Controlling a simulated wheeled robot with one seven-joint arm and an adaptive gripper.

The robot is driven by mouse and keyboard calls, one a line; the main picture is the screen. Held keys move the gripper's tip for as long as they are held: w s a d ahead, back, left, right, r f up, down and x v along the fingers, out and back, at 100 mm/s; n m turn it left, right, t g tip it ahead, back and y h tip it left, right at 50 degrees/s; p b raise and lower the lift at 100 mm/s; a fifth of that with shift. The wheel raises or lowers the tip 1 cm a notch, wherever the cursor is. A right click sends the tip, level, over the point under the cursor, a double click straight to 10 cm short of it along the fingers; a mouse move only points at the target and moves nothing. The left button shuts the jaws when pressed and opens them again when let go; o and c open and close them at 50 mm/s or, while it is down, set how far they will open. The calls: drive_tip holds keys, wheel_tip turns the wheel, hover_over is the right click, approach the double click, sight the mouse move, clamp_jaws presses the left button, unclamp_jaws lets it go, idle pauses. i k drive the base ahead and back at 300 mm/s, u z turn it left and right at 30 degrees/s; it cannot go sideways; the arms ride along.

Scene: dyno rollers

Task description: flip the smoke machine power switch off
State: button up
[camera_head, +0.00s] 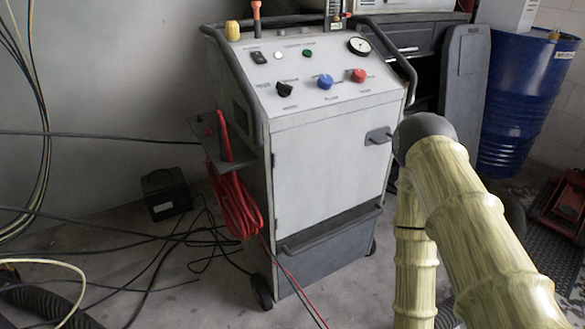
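A white wheeled machine (325,165) with a sloped control panel (345,92) stands in the middle of the view. I take it for the smoke machine, but its labels are too small to read. A black rocker switch (258,57) sits at the panel's upper left; I cannot tell which way it is set. Beside it are a pale button (279,56) and a green button (307,53). Below are black (284,90), blue (325,82) and red (358,75) knobs. My arm's pale yellow links show at the right, in front of the machine's right side. My gripper is not in view.
A dark handrail (407,70) runs along the panel's sides. Red cable (235,203) hangs at the machine's left, and black cables cross the floor. A small black box (166,193) stands left. A blue drum (517,98) stands right. The air above the panel's middle looks clear.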

sight(257, 56)
drive_tip(key=k, duration=1.35)
drive_tip(key=u, duration=0.65)
drive_tip(key=i, duration=1.55)
drive_tip(key=z, duration=0.85)
